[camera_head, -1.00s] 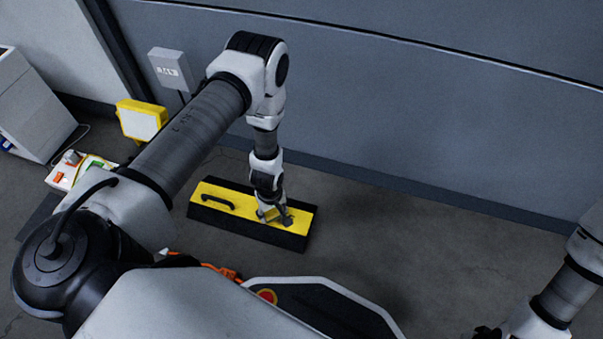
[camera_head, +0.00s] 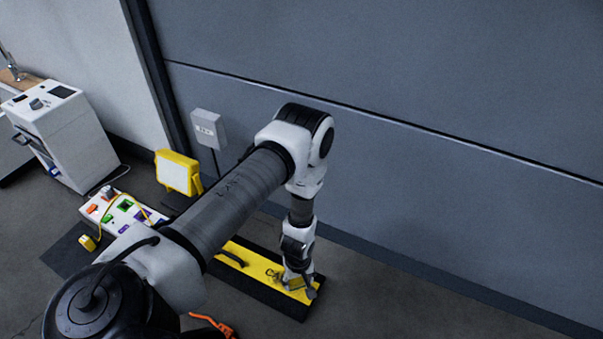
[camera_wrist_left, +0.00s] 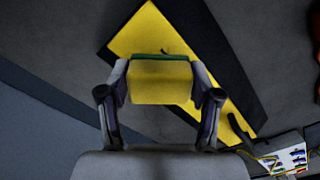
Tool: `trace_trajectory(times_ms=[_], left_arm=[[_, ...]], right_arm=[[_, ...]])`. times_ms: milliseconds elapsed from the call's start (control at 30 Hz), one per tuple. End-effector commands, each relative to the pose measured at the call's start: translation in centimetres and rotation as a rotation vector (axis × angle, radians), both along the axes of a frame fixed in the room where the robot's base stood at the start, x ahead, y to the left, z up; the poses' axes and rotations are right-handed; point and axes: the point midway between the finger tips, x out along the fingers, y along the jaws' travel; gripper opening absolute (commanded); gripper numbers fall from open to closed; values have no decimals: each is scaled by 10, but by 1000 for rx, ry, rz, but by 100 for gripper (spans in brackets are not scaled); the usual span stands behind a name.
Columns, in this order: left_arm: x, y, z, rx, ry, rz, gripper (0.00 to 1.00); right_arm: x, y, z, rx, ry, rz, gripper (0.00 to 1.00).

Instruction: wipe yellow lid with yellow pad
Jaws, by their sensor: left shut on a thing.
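The yellow lid (camera_head: 258,262) is a flat yellow panel with a black handle, on a dark base on the floor. It also shows in the left wrist view (camera_wrist_left: 140,38). My left gripper (camera_head: 299,287) points down over the lid's right part. It is shut on the yellow pad (camera_wrist_left: 160,86), which has a green edge and sits between the two fingers in the left wrist view. The pad is at or just above the lid; I cannot tell if they touch. My arm hides part of the lid's left end. My right gripper is out of view.
A yellow-framed lamp (camera_head: 178,172) stands left of my arm. A white board with coloured parts (camera_head: 112,213) lies on a dark mat (camera_head: 62,252). A white cabinet (camera_head: 78,140) is at far left. A grey wall (camera_head: 420,100) rises behind the lid. Floor at right is clear.

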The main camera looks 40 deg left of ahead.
Motion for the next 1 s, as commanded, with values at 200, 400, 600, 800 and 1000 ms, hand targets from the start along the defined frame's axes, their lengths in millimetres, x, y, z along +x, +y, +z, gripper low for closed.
trace_trajectory(times_ms=[200, 400, 600, 800, 1000], left_arm=[[1, 2, 24, 0, 0, -1, 36], [2, 4, 42, 0, 0, -2, 36], [2, 5, 51, 0, 0, -4, 36], [2, 5, 50, 0, 0, -4, 36], [6, 4, 54, -2, -3, -15, 36]], right_arm=[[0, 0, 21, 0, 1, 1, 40], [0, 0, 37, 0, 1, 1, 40], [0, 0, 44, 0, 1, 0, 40], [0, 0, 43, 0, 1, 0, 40], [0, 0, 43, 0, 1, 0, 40]])
